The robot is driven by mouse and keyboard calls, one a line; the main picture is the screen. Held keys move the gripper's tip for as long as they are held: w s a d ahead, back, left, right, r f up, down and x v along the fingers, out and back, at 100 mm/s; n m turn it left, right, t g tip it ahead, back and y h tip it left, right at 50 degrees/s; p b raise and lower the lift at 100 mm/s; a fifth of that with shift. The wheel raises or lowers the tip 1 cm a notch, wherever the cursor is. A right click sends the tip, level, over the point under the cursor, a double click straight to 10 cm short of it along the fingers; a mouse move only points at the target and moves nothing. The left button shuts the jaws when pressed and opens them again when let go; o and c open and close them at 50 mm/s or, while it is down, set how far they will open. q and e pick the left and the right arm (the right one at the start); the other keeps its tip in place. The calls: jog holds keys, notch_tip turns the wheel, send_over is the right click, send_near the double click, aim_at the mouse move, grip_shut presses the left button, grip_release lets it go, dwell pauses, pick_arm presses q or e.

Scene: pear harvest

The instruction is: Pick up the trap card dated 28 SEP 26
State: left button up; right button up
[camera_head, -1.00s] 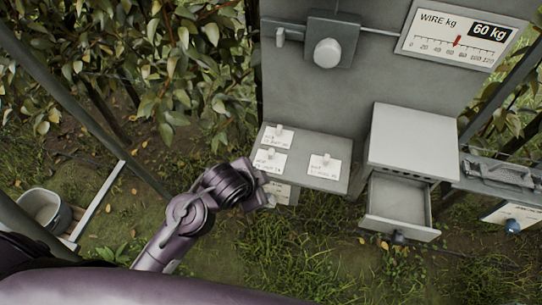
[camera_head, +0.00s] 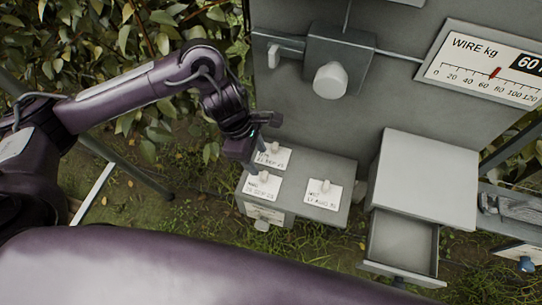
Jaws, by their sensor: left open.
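Three white cards, each with a pale knob on it, lie on a grey shelf box (camera_head: 302,216). The back-left card (camera_head: 272,155) is partly hidden by my left gripper (camera_head: 259,142). The front-left card (camera_head: 262,187) lies just below the gripper in the picture, and the right card (camera_head: 323,195) is clear of it. The printed dates are too small to read surely. My left gripper is open, with its fingers at the left edge of the back-left card; I cannot tell whether they touch it. My right gripper is not in view.
A grey cabinet (camera_head: 424,175) stands right of the shelf box, with an open, empty drawer (camera_head: 402,246) at its front. A grey upright panel (camera_head: 300,107) carries a knob (camera_head: 330,80) and a wire gauge (camera_head: 490,72). Foliage lies behind on the left.

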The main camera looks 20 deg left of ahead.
aim_at(264, 174)
pick_arm(q)
jog(key=shift+s+f+p, duration=0.55)
jog(key=shift+f, duration=0.2)
jog(key=shift+p+x, duration=0.95)
jog(key=shift+x, duration=0.1)
jog(key=f, duration=0.1)
jog(key=d+f, duration=0.1)
jog(key=shift+w+f+p, duration=0.3)
jog(key=shift+w+p, duration=0.05)
jog(key=shift+s+f, duration=0.1)
jog(key=shift+f, duration=0.25)
jog(key=c, duration=0.8)
jog(key=shift+c, duration=1.3)
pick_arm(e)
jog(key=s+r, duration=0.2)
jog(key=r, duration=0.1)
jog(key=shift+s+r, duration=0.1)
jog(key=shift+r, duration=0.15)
